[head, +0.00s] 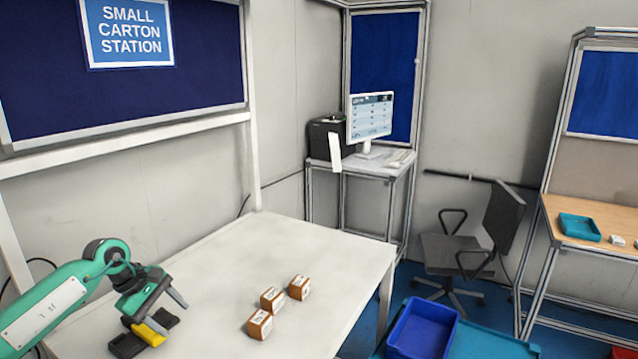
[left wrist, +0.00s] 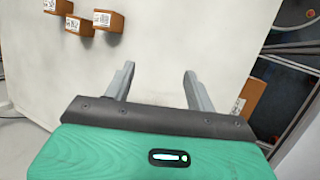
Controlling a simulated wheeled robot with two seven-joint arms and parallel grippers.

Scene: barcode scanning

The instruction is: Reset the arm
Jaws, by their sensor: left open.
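My left arm comes in from the left in the head view. Its left gripper (head: 168,304) is above the left part of the white table (head: 225,262), open with nothing between its fingers. The left wrist view also shows the gripper (left wrist: 158,82), its two grey fingers spread apart over bare table. Three small brown cartons with white labels stand in a loose row to its right: a near one (head: 259,324), a middle one (head: 272,299) and a far one (head: 299,287). They are apart from the gripper. My right gripper is not in view.
A yellow and black object (head: 150,333) lies on the table just below the gripper, partly hidden. A blue bin (head: 424,330) stands right of the table. A monitor (head: 370,117) and black printer (head: 327,137) stand behind, near a chair (head: 458,250).

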